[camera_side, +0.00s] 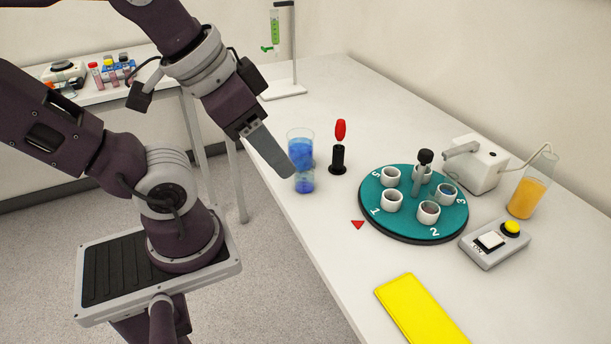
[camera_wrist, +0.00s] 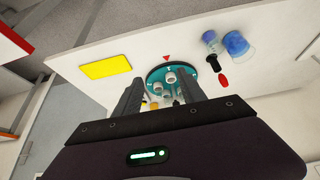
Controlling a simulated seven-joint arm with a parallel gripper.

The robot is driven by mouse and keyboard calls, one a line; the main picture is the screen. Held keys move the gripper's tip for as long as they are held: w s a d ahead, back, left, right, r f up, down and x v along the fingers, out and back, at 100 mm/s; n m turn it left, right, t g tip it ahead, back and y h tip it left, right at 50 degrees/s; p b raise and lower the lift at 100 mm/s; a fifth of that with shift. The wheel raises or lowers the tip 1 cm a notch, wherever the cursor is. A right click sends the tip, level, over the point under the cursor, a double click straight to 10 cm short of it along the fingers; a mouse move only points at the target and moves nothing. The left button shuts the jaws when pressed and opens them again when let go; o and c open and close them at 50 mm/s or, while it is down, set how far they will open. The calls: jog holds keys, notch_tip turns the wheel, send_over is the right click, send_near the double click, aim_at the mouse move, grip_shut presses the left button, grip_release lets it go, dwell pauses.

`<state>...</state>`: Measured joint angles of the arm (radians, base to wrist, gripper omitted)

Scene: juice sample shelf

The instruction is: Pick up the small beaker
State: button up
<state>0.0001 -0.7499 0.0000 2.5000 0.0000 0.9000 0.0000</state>
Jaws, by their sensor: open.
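The small beaker (camera_side: 304,185) holds blue liquid and stands upright near the table's left edge in the side view. A larger glass beaker (camera_side: 300,148), also with blue liquid, stands just behind it. In the wrist view the small beaker (camera_wrist: 209,37) and the larger beaker (camera_wrist: 237,43) show at upper right, outside the jaws. My gripper (camera_side: 283,168) points down and right, its fingertip overlapping the beakers' left side in the picture; contact cannot be told. In the wrist view my gripper (camera_wrist: 162,78) is open and empty, its fingers framing the turntable.
A red-topped black holder (camera_side: 339,150) stands right of the beakers. A teal turntable (camera_side: 400,225) with several white cups is further right. Beyond are a white dispenser (camera_side: 474,165), an orange-juice beaker (camera_side: 527,195) and a button box (camera_side: 496,243). A yellow pad (camera_side: 420,310) lies in front.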

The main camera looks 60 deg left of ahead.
jog(key=o, duration=0.5)
